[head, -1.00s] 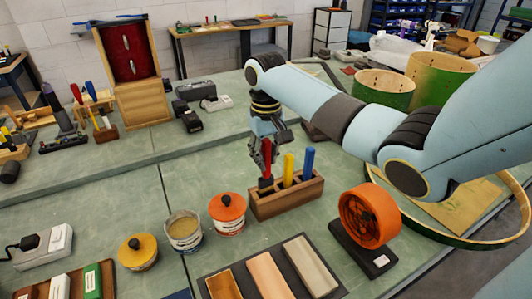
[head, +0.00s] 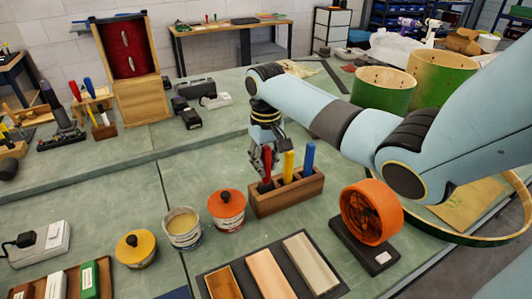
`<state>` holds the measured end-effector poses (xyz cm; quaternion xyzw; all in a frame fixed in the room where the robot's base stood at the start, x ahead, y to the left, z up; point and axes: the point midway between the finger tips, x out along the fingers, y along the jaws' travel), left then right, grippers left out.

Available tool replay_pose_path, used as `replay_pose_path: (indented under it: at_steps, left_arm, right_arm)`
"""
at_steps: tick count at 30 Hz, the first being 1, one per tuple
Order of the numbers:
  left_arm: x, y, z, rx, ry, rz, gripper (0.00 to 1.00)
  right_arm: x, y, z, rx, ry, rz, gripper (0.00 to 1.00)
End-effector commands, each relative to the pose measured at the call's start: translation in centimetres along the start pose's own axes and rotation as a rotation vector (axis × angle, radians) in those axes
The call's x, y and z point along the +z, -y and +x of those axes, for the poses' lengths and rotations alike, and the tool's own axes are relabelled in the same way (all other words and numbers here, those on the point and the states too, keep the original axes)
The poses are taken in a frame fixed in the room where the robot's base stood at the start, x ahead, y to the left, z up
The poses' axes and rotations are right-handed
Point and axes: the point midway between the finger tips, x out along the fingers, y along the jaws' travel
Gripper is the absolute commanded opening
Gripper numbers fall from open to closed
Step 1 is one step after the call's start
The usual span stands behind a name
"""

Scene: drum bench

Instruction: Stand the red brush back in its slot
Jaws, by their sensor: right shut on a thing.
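The red brush (head: 267,165) is upright at the left end of the wooden brush block (head: 290,197). My right gripper (head: 263,163) reaches down from above and is shut on the red brush. The brush's lower end meets the left slot area, but I cannot tell how deep it sits. A yellow brush (head: 288,166) and a blue brush (head: 308,158) stand upright in the other slots, just right of the gripper. My left gripper is not in view.
An orange-lidded tin (head: 227,205) and an open tin (head: 183,229) stand left of the block. An orange fan (head: 371,212) stands to its right. A dark tray with several blocks (head: 238,257) lies in front. Green drum shells (head: 383,89) are behind my arm.

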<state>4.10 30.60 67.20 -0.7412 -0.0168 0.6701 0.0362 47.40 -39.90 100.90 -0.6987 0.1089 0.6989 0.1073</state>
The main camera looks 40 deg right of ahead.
Motion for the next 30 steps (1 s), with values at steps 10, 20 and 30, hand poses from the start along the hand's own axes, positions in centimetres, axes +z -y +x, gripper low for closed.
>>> replay_pose_path:
  at_steps: [10,20,30]
  left_arm:
    - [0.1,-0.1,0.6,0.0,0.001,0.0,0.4]
    - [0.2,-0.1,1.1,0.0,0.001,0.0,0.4]
    - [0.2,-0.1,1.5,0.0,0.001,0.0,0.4]
  right_arm:
    - [0.0,0.0,1.3,0.0,0.001,0.0,0.03]
    - [0.0,0.1,2.4,-0.001,0.0,0.0,0.03]
    - [0.0,0.0,3.3,-0.001,0.0,0.0,0.03]
